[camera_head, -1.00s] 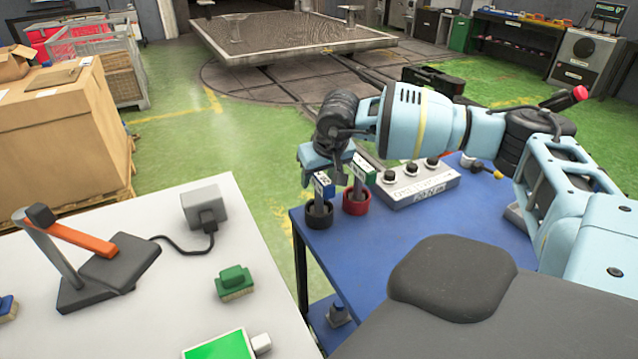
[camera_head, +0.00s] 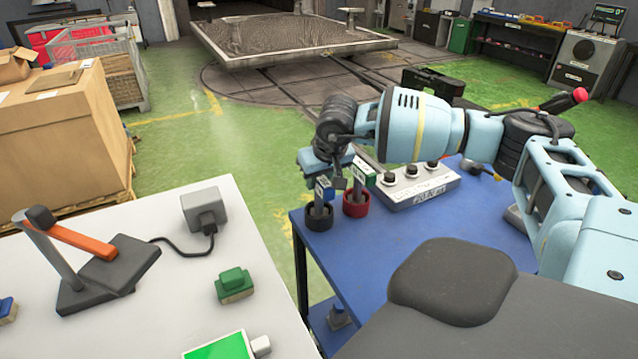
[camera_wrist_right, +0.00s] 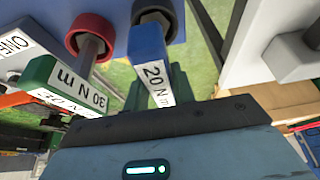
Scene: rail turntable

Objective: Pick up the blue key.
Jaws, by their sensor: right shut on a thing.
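The blue key (camera_head: 323,190) stands upright in a black ring holder (camera_head: 318,220) at the blue table's left corner. In the right wrist view the blue key (camera_wrist_right: 148,45) shows a blue head with a "20 N m" label. My right gripper (camera_head: 331,178) is at its head and shut on it. The key's lower end is still in the black holder in the head view. My left gripper is not in view.
A green key (camera_head: 362,172) labelled "30 N m" stands close by in a red holder (camera_head: 356,205). A grey box with several black knobs (camera_head: 418,187) lies to the right. The white table (camera_head: 150,315) is at the left, across a gap.

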